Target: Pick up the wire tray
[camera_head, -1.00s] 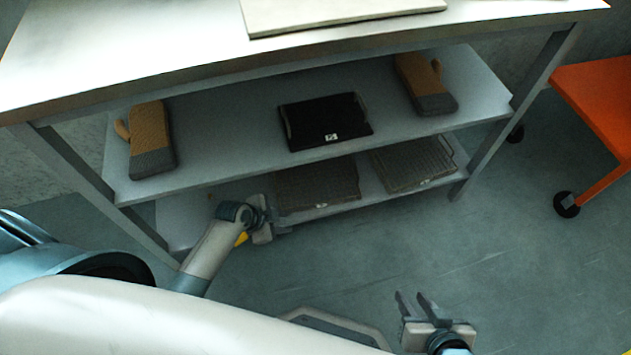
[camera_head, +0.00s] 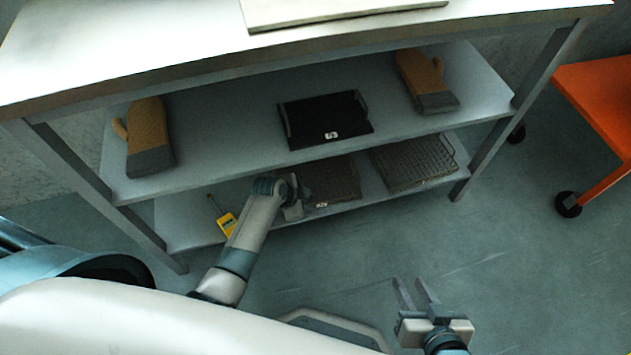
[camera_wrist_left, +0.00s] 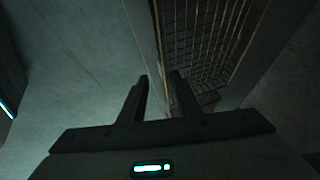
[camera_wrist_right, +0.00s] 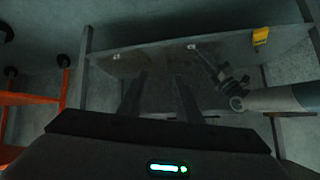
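Two mesh wire trays lie on the bottom shelf: a brownish one in the middle (camera_head: 335,180) and a greyer one with a raised wire handle at the right (camera_head: 415,165). My left gripper (camera_head: 301,205) is at the left side of the brownish tray. In the left wrist view that gripper (camera_wrist_left: 160,83) is open, with the mesh tray (camera_wrist_left: 208,40) ahead and to the right; its near edge runs toward the fingers. I cannot tell whether they touch. My right gripper (camera_head: 416,290) is open and empty above the floor, away from the shelves; its fingers also show in the right wrist view (camera_wrist_right: 160,82).
A black tray (camera_head: 325,122) lies on the middle shelf between two oven mitts (camera_head: 147,130) (camera_head: 420,75). A yellow tool (camera_head: 227,224) lies on the bottom shelf (camera_head: 185,215) left of my left arm. A table leg (camera_head: 480,150) and an orange cart (camera_head: 600,100) stand at the right.

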